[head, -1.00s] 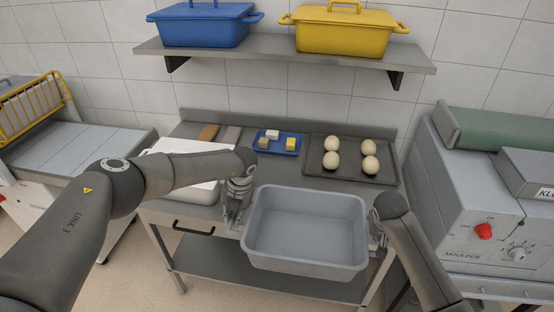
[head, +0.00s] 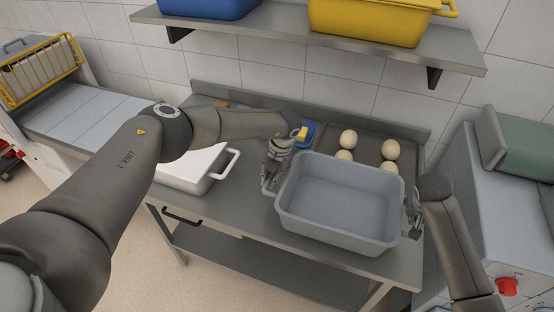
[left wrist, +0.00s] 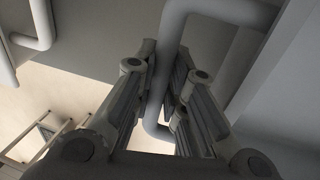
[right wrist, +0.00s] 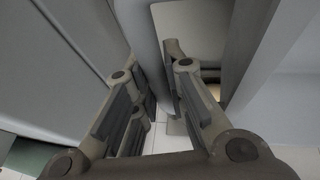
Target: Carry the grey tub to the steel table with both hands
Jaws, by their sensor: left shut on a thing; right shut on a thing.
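The empty grey tub (head: 338,198) is over the right part of the steel table (head: 237,200). I cannot tell whether its base touches the tabletop. My left gripper (head: 270,182) is shut on the handle at the tub's left end; the handle (left wrist: 168,60) passes between the fingers in the left wrist view. My right gripper (head: 408,228) is at the tub's right end, shut on the handle there (right wrist: 150,60). The tub looks about level.
A white lidded tub (head: 190,170) stands at the table's left. A shelf (head: 280,38) holds blue and yellow bins above. A moulder (head: 497,215) stands at right.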

